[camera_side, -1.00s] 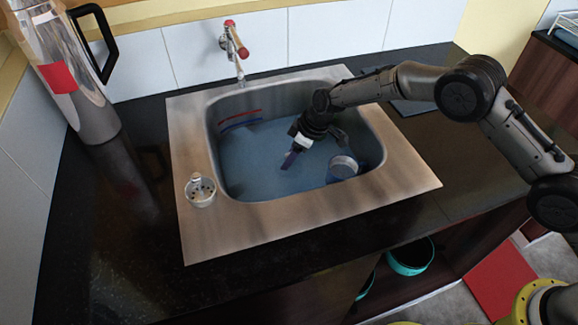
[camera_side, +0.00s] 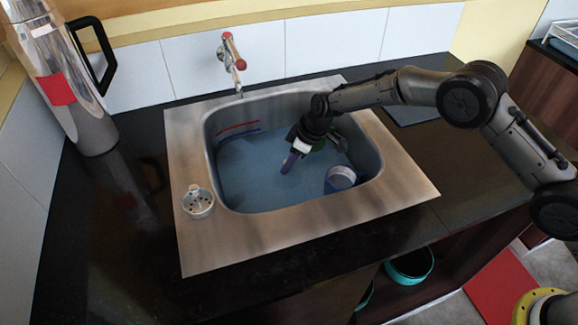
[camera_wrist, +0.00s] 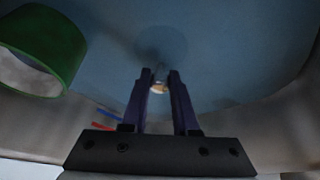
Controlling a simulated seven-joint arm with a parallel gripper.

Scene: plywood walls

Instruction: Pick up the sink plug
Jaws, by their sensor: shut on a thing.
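My gripper (camera_side: 289,163) reaches down into the steel sink (camera_side: 265,207), which holds bluish water. In the wrist view, my two dark purple fingers (camera_wrist: 159,80) are closed on a small pale, metallic piece (camera_wrist: 160,86), which looks like the knob of the sink plug. A faint dark round shape (camera_wrist: 160,42) lies beyond the fingertips; I cannot tell whether it is the plug's disc, the drain or a shadow. The side view does not clearly show the held piece.
A green ring-shaped thing (camera_wrist: 45,45) is close to my gripper. A perforated strainer (camera_side: 198,205) sits on the front-left rim, the tap (camera_side: 232,55) behind. A tall metal flask (camera_side: 85,115) stands left.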

